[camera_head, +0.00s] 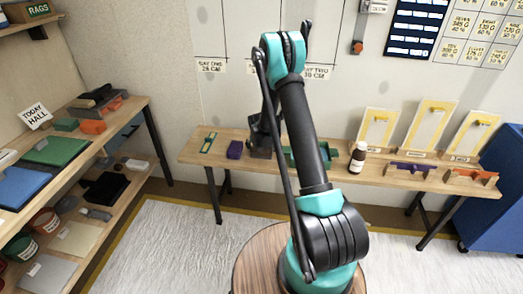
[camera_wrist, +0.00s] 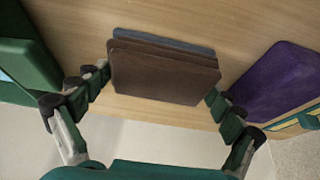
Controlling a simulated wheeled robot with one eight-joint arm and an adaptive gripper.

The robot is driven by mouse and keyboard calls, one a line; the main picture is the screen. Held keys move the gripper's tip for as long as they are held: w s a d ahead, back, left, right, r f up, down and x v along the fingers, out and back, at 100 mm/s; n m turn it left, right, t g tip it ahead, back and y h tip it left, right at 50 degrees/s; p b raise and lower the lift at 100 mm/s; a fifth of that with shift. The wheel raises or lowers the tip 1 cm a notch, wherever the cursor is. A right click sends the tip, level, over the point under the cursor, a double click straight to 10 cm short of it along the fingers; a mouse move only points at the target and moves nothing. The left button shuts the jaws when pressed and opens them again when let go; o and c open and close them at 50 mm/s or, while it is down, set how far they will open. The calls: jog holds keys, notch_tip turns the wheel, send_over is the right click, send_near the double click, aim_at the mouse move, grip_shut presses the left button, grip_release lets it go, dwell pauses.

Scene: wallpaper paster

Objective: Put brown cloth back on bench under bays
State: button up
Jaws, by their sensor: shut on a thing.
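The brown cloth (camera_wrist: 165,75) is a folded, flat-looking stack with a grey-blue layer along its far edge in the wrist view. My gripper (camera_wrist: 158,84) has a finger at each short side of it and is shut on it. The cloth is over or on the wooden bench (camera_wrist: 235,20); I cannot tell whether it touches the top. In the head view my gripper (camera_head: 259,140) is low at the bench (camera_head: 192,157), below the bay labels, and partly hidden by my arm. The cloth there is dark and hard to make out.
A purple folded cloth (camera_wrist: 283,80) lies close on the right in the wrist view and left of my gripper in the head view (camera_head: 235,149). A green object (camera_wrist: 25,65) is on the other side. A brown bottle (camera_head: 357,158) stands farther right on the bench.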

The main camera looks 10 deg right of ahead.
jog(key=o, duration=0.8)
jog(key=shift+o, duration=0.2)
jog(key=v, duration=1.2)
jog(key=s+d+r+n, duration=0.1)
jog(key=s+d+r, duration=0.1)
jog(key=s+r, duration=0.45)
jog(key=s+d+r+n, duration=0.15)
jog(key=s+r, duration=0.25)
jog(key=s, duration=0.6)
jog(key=s+d+n+y, duration=0.1)
jog(key=s+d, duration=0.1)
jog(key=s, duration=1.8)
jog(key=shift+s+f, duration=0.2)
jog(key=shift+s, duration=0.15)
